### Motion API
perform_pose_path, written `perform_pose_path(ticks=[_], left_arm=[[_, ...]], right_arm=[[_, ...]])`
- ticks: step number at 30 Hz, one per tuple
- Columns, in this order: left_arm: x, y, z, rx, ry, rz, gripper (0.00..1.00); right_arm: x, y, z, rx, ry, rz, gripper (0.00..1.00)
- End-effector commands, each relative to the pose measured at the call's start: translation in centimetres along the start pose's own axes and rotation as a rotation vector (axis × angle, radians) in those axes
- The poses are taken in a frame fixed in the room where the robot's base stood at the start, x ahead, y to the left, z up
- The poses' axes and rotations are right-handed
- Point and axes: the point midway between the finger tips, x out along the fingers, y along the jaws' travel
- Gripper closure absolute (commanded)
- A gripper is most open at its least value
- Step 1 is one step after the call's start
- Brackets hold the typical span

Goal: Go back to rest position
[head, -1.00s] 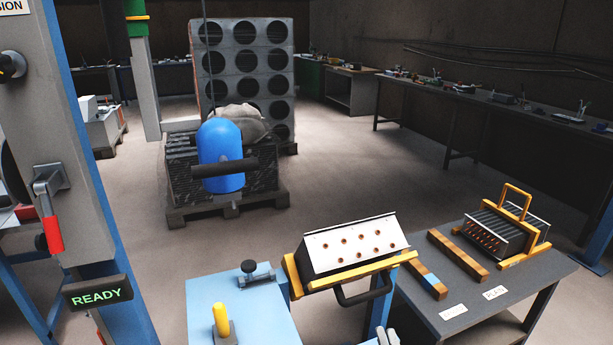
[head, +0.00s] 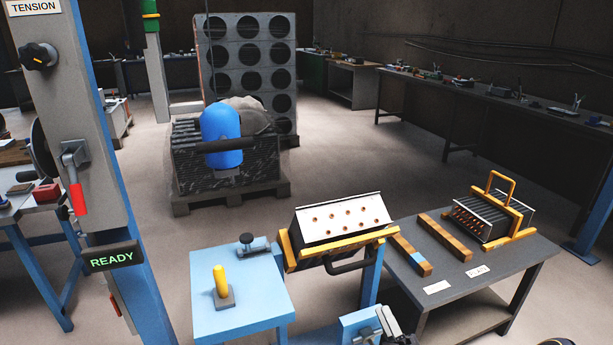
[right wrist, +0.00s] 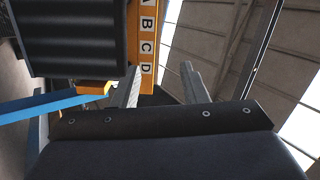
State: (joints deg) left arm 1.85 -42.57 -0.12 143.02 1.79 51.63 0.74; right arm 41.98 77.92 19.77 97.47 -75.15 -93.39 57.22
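My right gripper (head: 378,332) shows at the bottom of the head view, in front of and below the tilted finned block. In the right wrist view its two grey fingers (right wrist: 161,82) are apart, with nothing seen between them. That view looks up past an orange bar (right wrist: 146,45) lettered A to D and the block's dark underside (right wrist: 75,35). I cannot tell how far the fingers are from the bar. My left gripper is not in view. The finned block with a white holed face (head: 345,218) rests tilted in an orange cradle.
A light blue stand (head: 240,315) with a yellow knob (head: 220,280) is left of the cradle. A dark table (head: 455,285) on the right holds a second finned block (head: 480,218) and wooden bars. A blue-grey column (head: 85,130) with a READY display (head: 112,257) stands left.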

Motion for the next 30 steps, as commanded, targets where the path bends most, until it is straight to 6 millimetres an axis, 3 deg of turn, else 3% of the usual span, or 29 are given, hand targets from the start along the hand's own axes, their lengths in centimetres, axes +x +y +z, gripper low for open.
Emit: perform_pose_path(ticks=[11,17,20,24,30], left_arm=[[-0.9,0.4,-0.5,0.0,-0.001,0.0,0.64],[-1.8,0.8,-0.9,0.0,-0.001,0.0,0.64],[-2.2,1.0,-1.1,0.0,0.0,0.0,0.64],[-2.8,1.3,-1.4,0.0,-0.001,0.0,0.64],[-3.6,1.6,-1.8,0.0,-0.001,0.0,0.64]], right_arm=[[6.0,-1.6,-2.6,-0.329,-0.21,0.334,0.6],[8.2,-5.7,-5.8,-0.617,-0.357,0.657,0.6],[7.8,-9.0,-7.4,-0.732,-0.415,0.826,0.6],[5.8,-14.8,-8.7,-0.825,-0.479,1.046,0.6],[0.3,-23.7,-7.2,-0.806,-0.578,1.286,0.6]])
